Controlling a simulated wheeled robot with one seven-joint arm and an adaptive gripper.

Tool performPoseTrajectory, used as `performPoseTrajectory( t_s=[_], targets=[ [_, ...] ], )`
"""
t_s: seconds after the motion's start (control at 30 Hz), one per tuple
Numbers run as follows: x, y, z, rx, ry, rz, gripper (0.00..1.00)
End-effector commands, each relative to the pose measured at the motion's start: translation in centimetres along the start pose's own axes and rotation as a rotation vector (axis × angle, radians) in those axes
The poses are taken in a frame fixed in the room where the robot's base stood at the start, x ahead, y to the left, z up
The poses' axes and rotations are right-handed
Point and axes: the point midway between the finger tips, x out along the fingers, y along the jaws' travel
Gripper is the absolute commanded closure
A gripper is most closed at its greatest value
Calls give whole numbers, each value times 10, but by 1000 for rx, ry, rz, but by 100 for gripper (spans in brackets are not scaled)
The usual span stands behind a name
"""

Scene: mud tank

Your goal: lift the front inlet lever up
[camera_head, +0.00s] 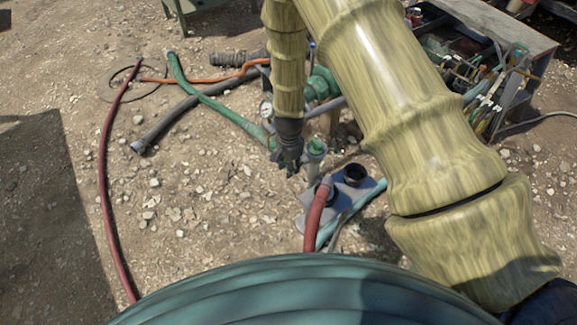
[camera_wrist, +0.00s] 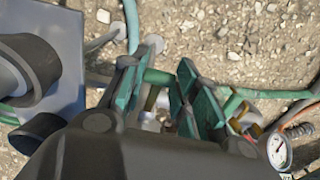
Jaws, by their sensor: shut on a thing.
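My gripper (camera_head: 291,168) points down beside the green valve fitting (camera_head: 316,147) at the pipework in the head view. In the wrist view, my gripper's two green-padded fingers (camera_wrist: 160,92) stand on either side of a short green bar, which looks like the front inlet lever (camera_wrist: 158,77). The fingers are shut on it. The lever looks about level across the gap. Its ends are partly hidden by the fingers, and in the head view my gripper hides it.
A pressure gauge (camera_head: 266,108) sits left of my arm and also shows in the wrist view (camera_wrist: 279,152). A grey plate with dark ports (camera_head: 343,206) and a red hose (camera_head: 318,212) stand close right. Hoses cross the gravel at left. A tool table (camera_head: 500,30) stands at upper right.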

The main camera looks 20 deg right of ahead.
Motion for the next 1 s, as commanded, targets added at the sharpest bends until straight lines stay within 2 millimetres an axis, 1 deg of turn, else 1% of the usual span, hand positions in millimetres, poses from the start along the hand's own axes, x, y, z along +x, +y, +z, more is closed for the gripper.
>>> performPoseTrajectory(
  t_s=[0.2, 0.8, 1.0],
  targets=[
    [-1, 0, -1, 0, 0, 1, 85],
    [-18, 1, -7, 1, 1, 1, 85],
    [-20, 1, -8, 1, 0, 1, 85]
  ],
)
